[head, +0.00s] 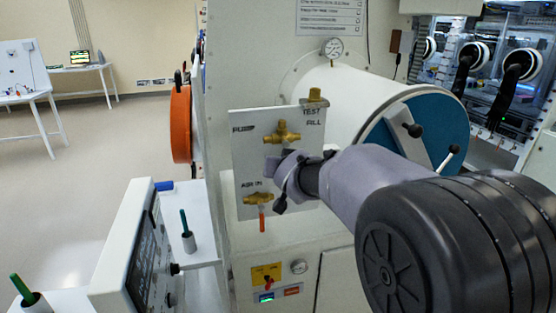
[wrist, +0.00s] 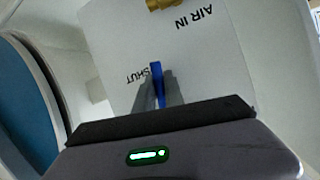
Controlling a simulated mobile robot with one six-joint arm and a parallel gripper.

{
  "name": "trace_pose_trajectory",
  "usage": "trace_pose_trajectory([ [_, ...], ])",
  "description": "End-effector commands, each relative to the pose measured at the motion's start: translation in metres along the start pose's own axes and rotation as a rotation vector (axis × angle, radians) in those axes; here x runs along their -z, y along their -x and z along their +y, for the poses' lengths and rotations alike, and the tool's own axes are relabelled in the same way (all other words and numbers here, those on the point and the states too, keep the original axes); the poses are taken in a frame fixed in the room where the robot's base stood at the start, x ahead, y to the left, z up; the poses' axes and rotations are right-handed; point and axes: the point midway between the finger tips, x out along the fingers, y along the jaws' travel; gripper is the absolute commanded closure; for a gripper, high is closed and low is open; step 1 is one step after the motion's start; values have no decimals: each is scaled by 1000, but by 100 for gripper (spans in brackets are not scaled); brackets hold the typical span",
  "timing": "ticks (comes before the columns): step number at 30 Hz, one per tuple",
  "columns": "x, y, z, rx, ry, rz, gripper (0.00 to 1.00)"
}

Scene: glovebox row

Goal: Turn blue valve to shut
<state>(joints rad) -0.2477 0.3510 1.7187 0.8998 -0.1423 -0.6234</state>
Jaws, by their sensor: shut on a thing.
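The blue valve handle (wrist: 157,82) is a thin blue lever in the wrist view, seen nearly edge-on. My gripper (wrist: 159,86) is shut on it, with one grey finger on each side. The printed word SHUT stands upside down on the white panel (wrist: 125,45), just left of the lever. In the head view my gripper (head: 287,178) is in front of the valve panel (head: 250,155), below an upper brass valve (head: 283,133). The blue handle is hidden there behind my gripper and arm.
Below left, the AIR IN valve (head: 259,199) has an orange handle (head: 262,222) hanging down, close to my gripper. A brass fitting (head: 315,96) is above. The white cylinder with a blue door (head: 440,128) is at the right. A control box (head: 125,250) stands lower left.

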Motion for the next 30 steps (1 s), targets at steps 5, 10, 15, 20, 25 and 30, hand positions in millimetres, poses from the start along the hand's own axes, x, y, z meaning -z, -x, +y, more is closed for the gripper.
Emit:
trace_pose_trajectory([
  [5,0,0,4,-30,73,9,100],
  [10,-1,-1,7,-47,114,19,100],
  [15,-1,-2,8,-53,133,24,100],
  [20,-2,-2,8,-54,136,25,100],
  [25,-2,-2,8,-54,136,24,100],
  [30,-1,-2,8,-54,135,25,65],
])
